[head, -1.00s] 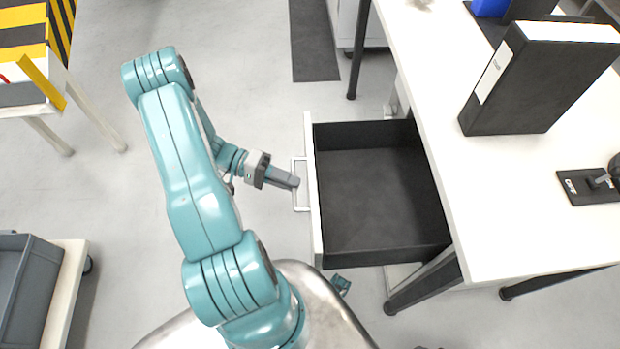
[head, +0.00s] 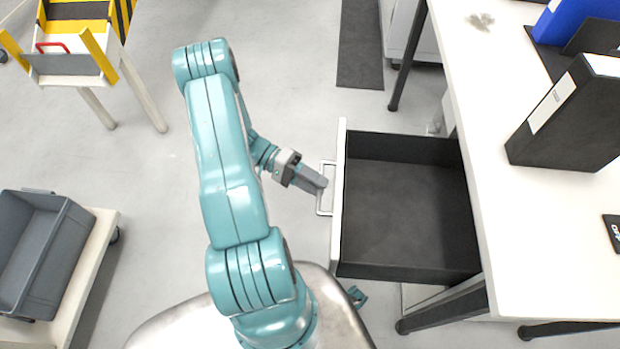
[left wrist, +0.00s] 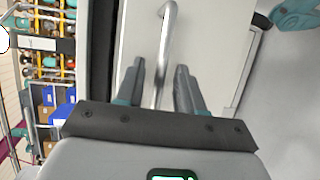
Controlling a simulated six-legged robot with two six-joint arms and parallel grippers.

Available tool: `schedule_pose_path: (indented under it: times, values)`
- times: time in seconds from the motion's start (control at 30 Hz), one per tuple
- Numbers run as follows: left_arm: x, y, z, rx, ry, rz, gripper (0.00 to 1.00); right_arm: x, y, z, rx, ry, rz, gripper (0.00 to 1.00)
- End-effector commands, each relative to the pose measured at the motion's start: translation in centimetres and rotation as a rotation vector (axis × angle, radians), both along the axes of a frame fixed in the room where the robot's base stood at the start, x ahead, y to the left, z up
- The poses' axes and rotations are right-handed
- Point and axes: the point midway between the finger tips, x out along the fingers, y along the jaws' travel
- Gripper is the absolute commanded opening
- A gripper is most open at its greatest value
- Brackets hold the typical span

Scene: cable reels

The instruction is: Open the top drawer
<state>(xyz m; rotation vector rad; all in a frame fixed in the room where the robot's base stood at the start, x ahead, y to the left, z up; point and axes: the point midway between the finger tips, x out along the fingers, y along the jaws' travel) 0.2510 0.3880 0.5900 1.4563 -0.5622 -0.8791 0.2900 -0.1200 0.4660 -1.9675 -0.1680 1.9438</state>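The drawer (head: 405,205) is pulled well out from under the white table, and its dark inside looks empty. Its white front panel (head: 339,230) faces left and carries a pale bar handle (head: 322,212). My left gripper (head: 321,184) is at the handle. In the left wrist view, the handle bar (left wrist: 167,45) runs between the two parted fingers of my left gripper (left wrist: 159,68), with a visible gap on the left finger's side. The right finger is close to the bar; I cannot tell if it touches.
The white table (head: 500,225) holds black binders (head: 570,120) and has dark legs near the drawer. A grey crate (head: 45,260) sits on a white cart at the lower left. A yellow-black striped stand (head: 75,12) is at the upper left.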

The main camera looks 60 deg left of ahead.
Motion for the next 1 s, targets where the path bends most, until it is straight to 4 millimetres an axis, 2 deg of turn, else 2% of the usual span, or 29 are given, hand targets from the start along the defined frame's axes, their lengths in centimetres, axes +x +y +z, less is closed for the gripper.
schedule_pose_path:
  times: [0.17,0.5,0.7,0.83,1.0]
  values:
    - [-1.2,1.6,0.3,0.003,-0.001,0.003,0.37,0.0,0.0,0.2,0.000,0.000,0.000,0.43]
    - [-6.4,8.6,1.9,0.004,0.001,0.003,0.37,0.0,0.0,0.6,0.000,0.000,0.000,0.43]
    - [-8.6,11.6,2.5,0.003,0.000,0.002,0.37,0.0,0.0,0.6,0.000,0.000,0.000,0.43]
    - [-9.4,12.6,2.8,0.001,0.001,0.001,0.37,0.0,0.0,0.6,0.000,0.000,0.000,0.43]
    - [-9.6,12.9,2.9,0.000,0.000,0.000,0.37,0.0,0.0,0.6,0.000,0.000,0.000,0.43]
